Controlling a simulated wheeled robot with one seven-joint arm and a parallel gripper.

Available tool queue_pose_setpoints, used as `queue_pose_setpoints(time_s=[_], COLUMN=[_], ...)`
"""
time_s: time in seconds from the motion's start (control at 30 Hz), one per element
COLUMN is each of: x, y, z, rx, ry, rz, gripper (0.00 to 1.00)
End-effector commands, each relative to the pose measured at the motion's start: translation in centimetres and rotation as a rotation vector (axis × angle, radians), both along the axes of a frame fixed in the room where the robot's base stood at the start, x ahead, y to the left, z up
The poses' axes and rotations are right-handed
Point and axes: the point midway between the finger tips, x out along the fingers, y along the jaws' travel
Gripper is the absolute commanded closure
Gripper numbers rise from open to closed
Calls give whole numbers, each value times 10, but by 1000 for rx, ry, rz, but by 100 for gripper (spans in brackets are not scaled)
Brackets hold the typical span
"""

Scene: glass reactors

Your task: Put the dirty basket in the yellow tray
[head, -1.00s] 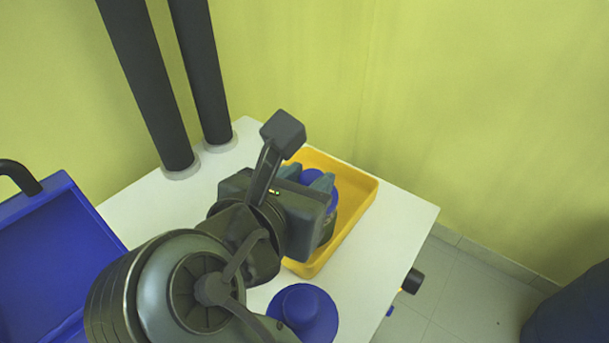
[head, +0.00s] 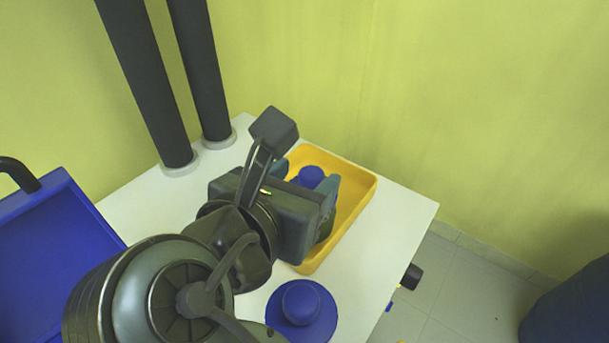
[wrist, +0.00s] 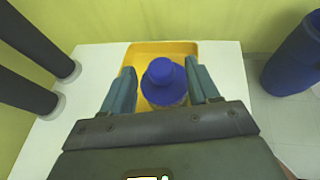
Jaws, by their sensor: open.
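The yellow tray (head: 352,207) lies on the white table, partly hidden behind my gripper; it also shows in the wrist view (wrist: 186,48). A basket with a blue knobbed lid (head: 312,176) stands inside the tray; the wrist view shows its lid (wrist: 163,75) from above and a dull body below. My gripper (head: 308,188) is open, with its teal fingers on either side of the basket. In the wrist view a gap shows between the lid and each finger (wrist: 163,88).
A second blue knobbed lid (head: 302,304) is on the table in front of the tray. Two dark columns (head: 205,90) rise at the table's back left. A blue container (head: 55,255) is at left, and a blue barrel (wrist: 296,58) stands on the floor at right.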

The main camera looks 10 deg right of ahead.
Motion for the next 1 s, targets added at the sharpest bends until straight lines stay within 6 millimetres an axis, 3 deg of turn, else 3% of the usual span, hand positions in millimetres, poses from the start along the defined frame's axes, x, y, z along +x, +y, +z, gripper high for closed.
queue_pose_setpoints(time_s=[0.5,1.0], x=[-75,-85], y=[47,53], z=[38,42], rx=[1,0], ry=[-1,0], rz=[3,0], gripper=[40,40])
